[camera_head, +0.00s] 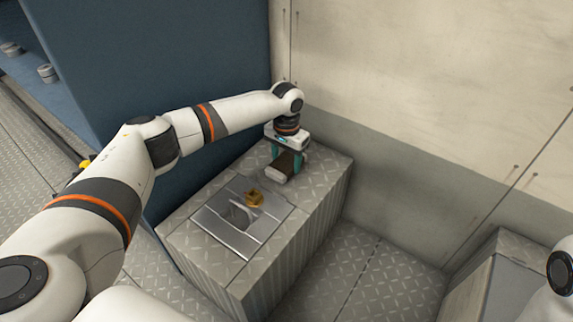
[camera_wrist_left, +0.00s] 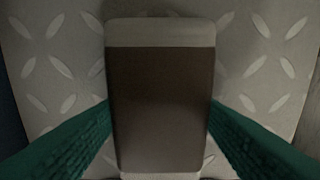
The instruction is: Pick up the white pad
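The white pad (camera_head: 276,178) is a small block with a pale end and a brown broad face, at the far part of the metal locker top. My left gripper (camera_head: 285,165) points down over it, with one teal finger on each side. In the left wrist view the pad (camera_wrist_left: 160,100) fills the space between the green fingers, and both fingers meet its sides, so the gripper looks shut on it. Whether the pad touches the surface below cannot be told. My right gripper is out of view; only part of that arm shows at the right edge.
The tread-plate locker (camera_head: 318,195) has a recessed metal latch plate (camera_head: 225,230) with a small brass-coloured item (camera_head: 254,198) beside its opening. A pale wall (camera_head: 430,80) stands close behind. A blue panel (camera_head: 150,60) rises at left. Another grey box (camera_head: 515,275) stands at lower right.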

